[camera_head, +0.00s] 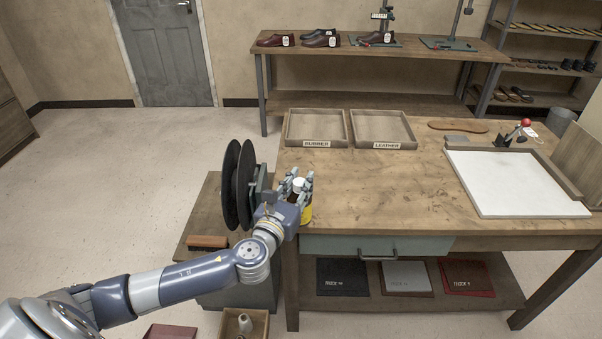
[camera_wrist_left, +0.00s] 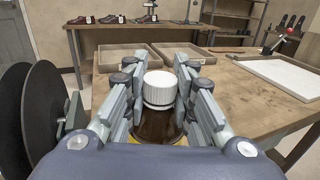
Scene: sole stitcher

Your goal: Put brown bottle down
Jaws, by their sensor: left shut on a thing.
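The brown bottle (camera_wrist_left: 155,124) has a white ribbed cap and a yellow label. In the head view the bottle (camera_head: 306,214) is at the left end of the wooden workbench (camera_head: 390,190), mostly hidden by my left gripper. My left gripper (camera_head: 296,184) is shut on the bottle, and its fingers show on both sides of the cap in the left wrist view (camera_wrist_left: 160,85). The bottle looks upright. I cannot tell whether its base touches the bench top. My right gripper is in neither view.
Two black grinding discs (camera_head: 238,185) stand just left of my gripper. Trays labelled RUBBER (camera_head: 316,144) and LEATHER (camera_head: 381,146) lie at the bench's back. A white board (camera_head: 513,184) lies at the right. The bench's middle is clear.

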